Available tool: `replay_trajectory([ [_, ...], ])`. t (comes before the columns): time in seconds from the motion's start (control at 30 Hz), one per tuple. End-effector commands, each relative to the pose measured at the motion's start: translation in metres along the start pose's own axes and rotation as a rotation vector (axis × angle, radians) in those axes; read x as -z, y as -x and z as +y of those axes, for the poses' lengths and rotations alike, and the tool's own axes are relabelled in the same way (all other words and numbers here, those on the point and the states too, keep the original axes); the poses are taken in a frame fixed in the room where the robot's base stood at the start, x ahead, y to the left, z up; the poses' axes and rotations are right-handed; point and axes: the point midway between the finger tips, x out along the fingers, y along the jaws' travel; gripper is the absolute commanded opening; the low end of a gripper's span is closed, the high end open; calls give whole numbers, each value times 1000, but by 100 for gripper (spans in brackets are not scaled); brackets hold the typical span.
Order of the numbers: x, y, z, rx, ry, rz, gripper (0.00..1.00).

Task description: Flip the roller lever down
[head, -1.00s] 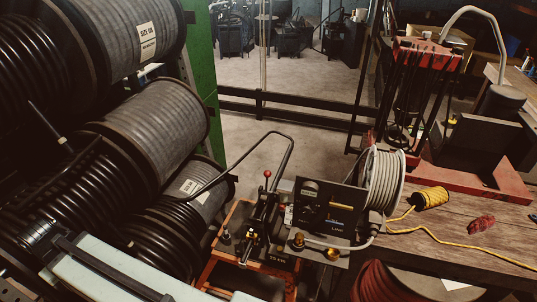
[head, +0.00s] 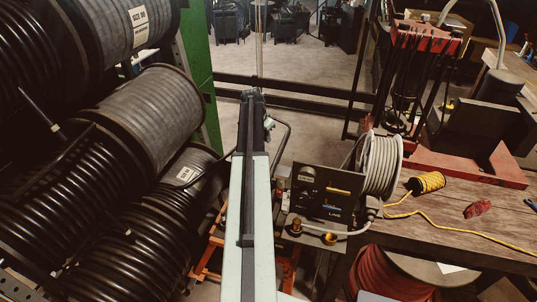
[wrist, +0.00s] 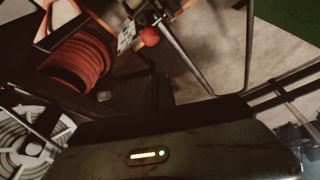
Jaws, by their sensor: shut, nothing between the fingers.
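The hose crimper is mostly hidden behind my arm in the head view; a bent metal bar (head: 283,140) shows to the right of the arm. In the wrist view a red ball knob (wrist: 150,36) shows near the top middle, apparently on the crimper's lever, beside the long bent bar (wrist: 190,62). The knob is hidden in the head view. My gripper (wrist: 165,88) is shut and empty, dark against a dark background in the wrist view. The knob appears beyond its fingertips, apparently apart from them. I cannot tell the lever's exact tilt.
A black control box (head: 322,190) and a grey hose reel (head: 380,165) stand right of my arm. Large black hose spools (head: 150,115) crowd the left. A red hose coil (head: 395,275) sits below.

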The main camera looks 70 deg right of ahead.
Motion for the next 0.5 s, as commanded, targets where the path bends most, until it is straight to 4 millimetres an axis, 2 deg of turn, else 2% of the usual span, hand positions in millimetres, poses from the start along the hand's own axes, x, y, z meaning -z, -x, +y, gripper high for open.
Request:
replay_trajectory([
  [0.03, 8, -3, 5, -4, -19, 2, 0],
  [0.1, 13, -4, 9, -6, -29, 4, 0],
  [0.37, 11, -4, 8, -5, -26, 4, 0],
  [0.5, 10, -10, 7, -5, -25, 4, 0],
])
